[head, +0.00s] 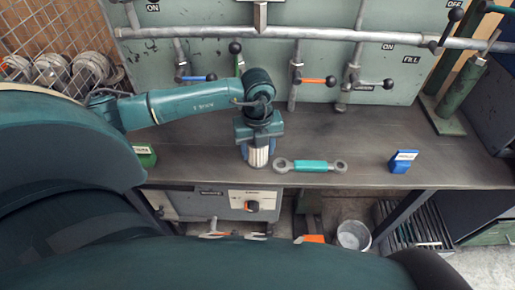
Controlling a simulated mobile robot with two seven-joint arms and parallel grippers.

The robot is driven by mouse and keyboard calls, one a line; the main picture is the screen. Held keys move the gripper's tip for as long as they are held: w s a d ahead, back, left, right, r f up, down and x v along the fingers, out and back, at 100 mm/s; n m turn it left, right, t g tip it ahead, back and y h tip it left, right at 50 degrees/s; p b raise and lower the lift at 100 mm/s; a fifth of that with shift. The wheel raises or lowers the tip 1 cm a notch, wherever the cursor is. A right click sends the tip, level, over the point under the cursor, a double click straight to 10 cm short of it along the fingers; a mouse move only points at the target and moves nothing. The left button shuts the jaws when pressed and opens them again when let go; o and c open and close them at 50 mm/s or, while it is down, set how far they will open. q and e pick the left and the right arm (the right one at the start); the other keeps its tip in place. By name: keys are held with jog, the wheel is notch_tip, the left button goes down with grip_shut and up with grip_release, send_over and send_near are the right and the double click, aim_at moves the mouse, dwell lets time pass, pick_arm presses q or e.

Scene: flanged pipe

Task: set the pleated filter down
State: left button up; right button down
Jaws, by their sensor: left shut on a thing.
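The pleated filter (258,157) is a small pale cylinder with vertical ridges, upright near the front edge of the workbench (350,145). My left gripper (258,147) comes down on it from above and is shut on it. The gripper hides the filter's upper part. I cannot tell whether the filter's lower end touches the bench top. My right gripper does not show.
A turquoise-handled tool with ringed ends (310,166) lies just right of the filter. A blue box (402,162) stands further right, a green box (145,155) at the left. Pipes and valve levers (318,81) line the panel behind. Bench between tool and blue box is clear.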

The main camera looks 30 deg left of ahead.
pick_arm(q)
jog(key=shift+c, duration=1)
